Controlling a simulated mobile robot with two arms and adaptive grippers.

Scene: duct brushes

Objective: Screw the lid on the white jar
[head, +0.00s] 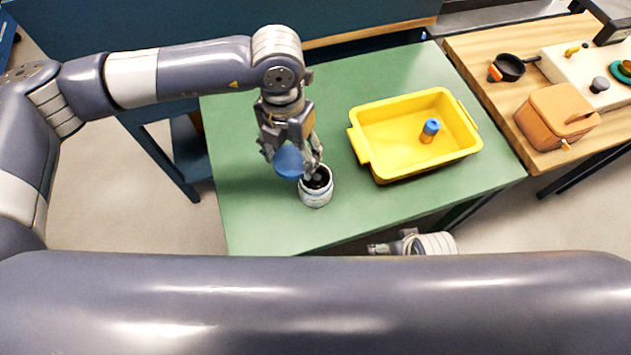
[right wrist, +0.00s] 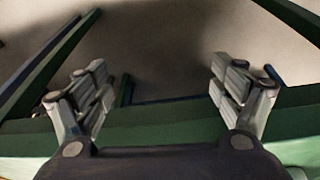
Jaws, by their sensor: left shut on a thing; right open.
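The white jar (head: 316,195) stands upright on the green table, with a dark opening at its top. The blue lid (head: 289,161) is in my left gripper (head: 292,158), tilted, just above and to the left of the jar's mouth. My left gripper is shut on the lid, and one finger is close over the jar's opening; I cannot tell if it touches the jar. My right gripper (right wrist: 160,85) is open and empty in the right wrist view. In the head view part of it shows beyond the table's front edge (head: 385,248).
A yellow bin (head: 375,170) stands right of the jar, with a small blue and orange item (head: 429,130) inside. The green table (head: 262,225) is clear around the jar's left and front. A wooden bench (head: 480,50) at the right holds a pan (head: 508,67) and an orange box (head: 556,113).

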